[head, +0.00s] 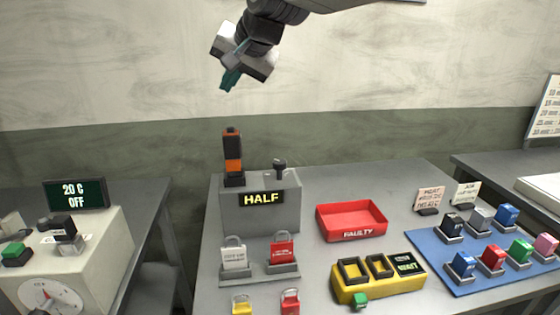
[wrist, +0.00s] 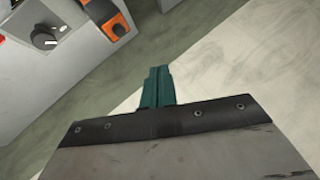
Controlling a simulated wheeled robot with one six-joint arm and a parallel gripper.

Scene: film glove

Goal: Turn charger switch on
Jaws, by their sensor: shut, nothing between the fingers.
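My gripper (head: 228,80) hangs high above the bench, in front of the back wall. Its teal fingers are shut and empty; they also show in the wrist view (wrist: 157,86). Below it stands a grey box (head: 259,222) with a lit "HALF" display (head: 262,198). An orange and black part (head: 233,152) rises at its left and a dark knob (head: 280,167) sits at its right. The wrist view shows an orange plate with a black piece (wrist: 117,27) and a round dark knob (wrist: 45,39). No part is labelled as the charger switch in these frames.
A yellow unit (head: 378,289) has black sockets and a "WAIT" display. A red "FAULTY" tray (head: 351,226), padlock-shaped pieces (head: 282,250) and a blue mat (head: 450,270) with coloured blocks share the bench. A "20 C OFF" machine (head: 75,250) stands left. The air around my gripper is free.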

